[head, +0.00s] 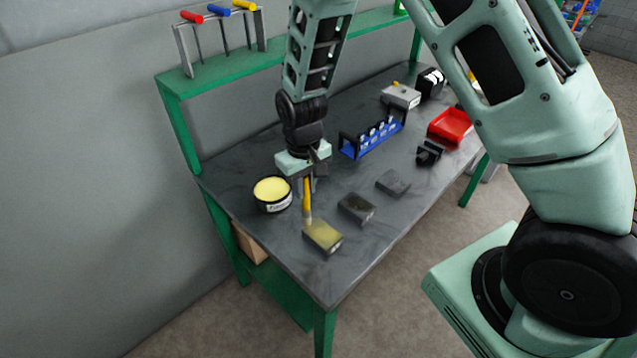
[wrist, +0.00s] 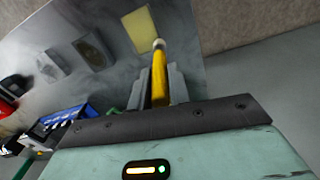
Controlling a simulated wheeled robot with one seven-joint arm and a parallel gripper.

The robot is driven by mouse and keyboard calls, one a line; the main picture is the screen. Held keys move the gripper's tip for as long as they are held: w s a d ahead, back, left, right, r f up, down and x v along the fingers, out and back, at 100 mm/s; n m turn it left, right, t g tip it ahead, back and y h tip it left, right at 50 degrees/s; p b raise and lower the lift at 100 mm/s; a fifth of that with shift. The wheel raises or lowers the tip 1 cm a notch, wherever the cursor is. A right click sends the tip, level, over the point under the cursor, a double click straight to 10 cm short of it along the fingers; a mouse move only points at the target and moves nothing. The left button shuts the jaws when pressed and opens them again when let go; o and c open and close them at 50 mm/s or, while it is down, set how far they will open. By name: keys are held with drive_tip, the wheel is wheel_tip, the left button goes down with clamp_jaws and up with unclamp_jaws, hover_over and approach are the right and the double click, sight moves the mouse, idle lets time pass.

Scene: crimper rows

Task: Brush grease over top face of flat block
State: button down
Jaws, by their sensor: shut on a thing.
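My gripper (head: 305,182) is shut on a brush with a yellow handle (head: 307,193), held upright with its bristles down. The brush also shows in the wrist view (wrist: 158,75). Its tip is at the back-left edge of a flat block (head: 323,237); whether it touches cannot be told. The block's top face looks yellow, as if coated, and it shows yellow in the wrist view too (wrist: 140,27). An open round tub of yellow grease (head: 272,190) stands left of my gripper.
A dark grey block (head: 356,208) and a flatter grey piece (head: 393,183) lie right of the yellow block on the workbench (head: 290,250). Farther back are a blue rack (head: 372,139), a black holder (head: 429,153), a red bin (head: 450,126) and a grey box (head: 400,96).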

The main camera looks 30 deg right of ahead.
drive_tip(key=shift+r+p, duration=0.65)
drive_tip(key=shift+r, duration=0.55)
drive_tip(key=shift+f, duration=0.1)
